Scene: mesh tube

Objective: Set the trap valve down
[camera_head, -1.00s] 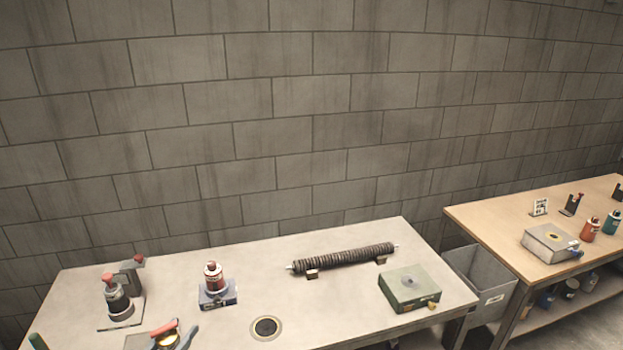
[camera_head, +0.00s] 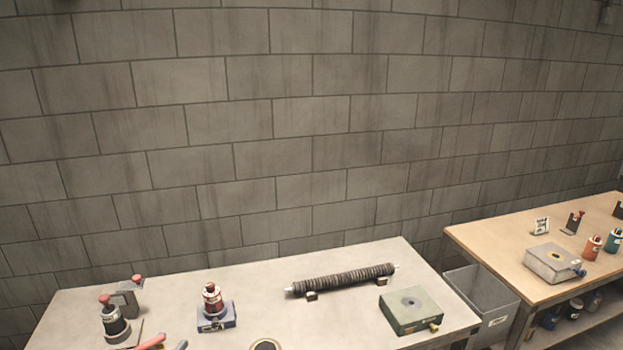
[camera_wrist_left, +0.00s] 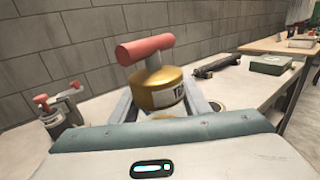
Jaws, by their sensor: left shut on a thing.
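The trap valve (camera_wrist_left: 158,88), gold-bodied with a red T-shaped handle and a partly hidden white label, stands between the fingers of my left gripper (camera_wrist_left: 165,108) in the left wrist view. The fingers are shut on it. In the head view only the valve's red handle (camera_head: 150,342) and part of a grey finger show at the bottom edge, so its base and any contact with the table are hidden. My right gripper is not in view.
The pale table (camera_head: 250,278) holds a black red-topped valve (camera_head: 115,325), a red-and-white valve on a blue block (camera_head: 214,308), a dark ring (camera_head: 265,345), a ribbed tube on rests (camera_head: 342,279) and a green box (camera_head: 411,310). A grey bin (camera_head: 482,300) stands beside it.

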